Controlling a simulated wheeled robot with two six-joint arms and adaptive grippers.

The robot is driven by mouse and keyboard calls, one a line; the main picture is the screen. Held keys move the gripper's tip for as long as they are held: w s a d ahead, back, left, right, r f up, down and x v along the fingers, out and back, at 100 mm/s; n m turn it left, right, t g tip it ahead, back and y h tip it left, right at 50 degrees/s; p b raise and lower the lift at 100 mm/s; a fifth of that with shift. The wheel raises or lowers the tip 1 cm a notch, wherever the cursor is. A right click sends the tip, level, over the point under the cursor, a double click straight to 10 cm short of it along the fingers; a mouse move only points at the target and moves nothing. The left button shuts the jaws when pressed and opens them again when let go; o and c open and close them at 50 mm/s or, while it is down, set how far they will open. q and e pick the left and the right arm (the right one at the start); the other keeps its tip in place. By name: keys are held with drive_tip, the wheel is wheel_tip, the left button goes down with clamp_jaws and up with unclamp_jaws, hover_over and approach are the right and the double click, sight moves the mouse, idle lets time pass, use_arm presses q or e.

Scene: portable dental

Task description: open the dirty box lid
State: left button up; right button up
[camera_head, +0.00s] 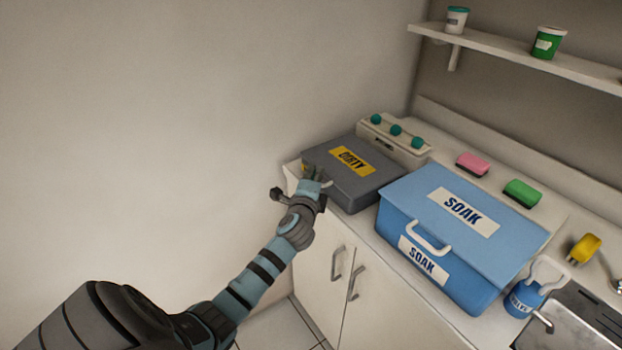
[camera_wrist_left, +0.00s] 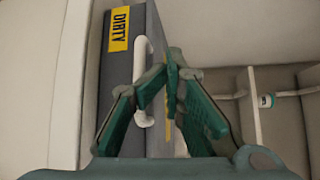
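The dirty box (camera_head: 330,180) is a grey case with a closed lid and a yellow DIRTY label (camera_head: 352,160), at the left end of the counter. My left gripper (camera_head: 314,176) is at its front side, close to a white handle (camera_head: 327,184). In the left wrist view, the box (camera_wrist_left: 121,75) stands on the left with its white handle (camera_wrist_left: 140,65). The fingertips of my left gripper (camera_wrist_left: 170,70) come together just beside the handle, and one finger partly covers it. I see nothing clearly held between them. My right gripper is not in view.
A blue SOAK box (camera_head: 400,205) stands right of the dirty box. A pale box with green knobs (camera_head: 385,142) is behind it. Pink (camera_head: 472,164) and green (camera_head: 522,192) sponges lie at the back. Cabinet doors (camera_head: 345,270) are below.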

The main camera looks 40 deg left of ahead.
use_arm(q)
drive_tip(key=p+v, duration=0.6)
drive_tip(key=v, duration=0.9)
drive_tip(key=shift+s+d+f, duration=0.25)
drive_tip(key=shift+d, duration=0.05)
drive_tip(key=v, duration=0.7)
drive_tip(key=shift+s, duration=0.2)
